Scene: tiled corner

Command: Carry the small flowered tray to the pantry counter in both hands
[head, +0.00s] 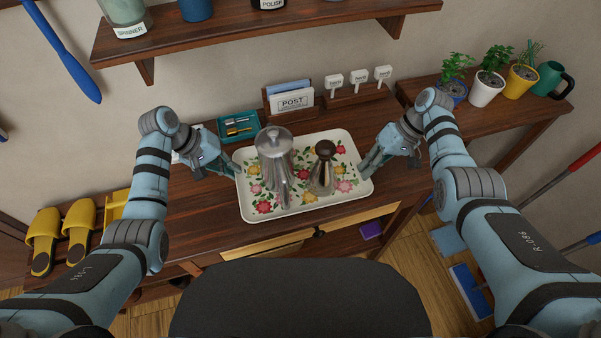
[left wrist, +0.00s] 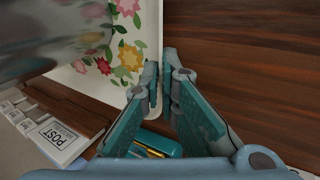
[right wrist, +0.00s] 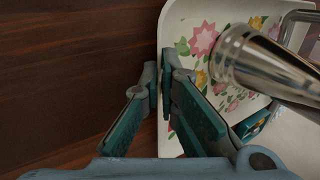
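The small flowered tray (head: 255,211), white with a raised rim and printed flowers, sits on the dark wooden table. A shiny metal pot (head: 275,158) and a smaller metal vessel with a dark brown top (head: 322,172) stand upright on it. My left gripper (head: 237,171) is shut on the tray's left rim; the left wrist view shows the rim (left wrist: 160,28) between its close-set fingertips. My right gripper (head: 364,170) is shut on the right rim; the right wrist view shows that rim (right wrist: 163,130) between its fingertips. The pantry counter cannot be identified.
Behind the tray are a teal box (head: 238,125), a POST letter holder (head: 292,100) and a rack of small white signs (head: 358,78). Yellow slippers (head: 78,230) lie at left. A side table (head: 490,112) holds potted plants and a watering can. A shelf (head: 250,34) hangs above.

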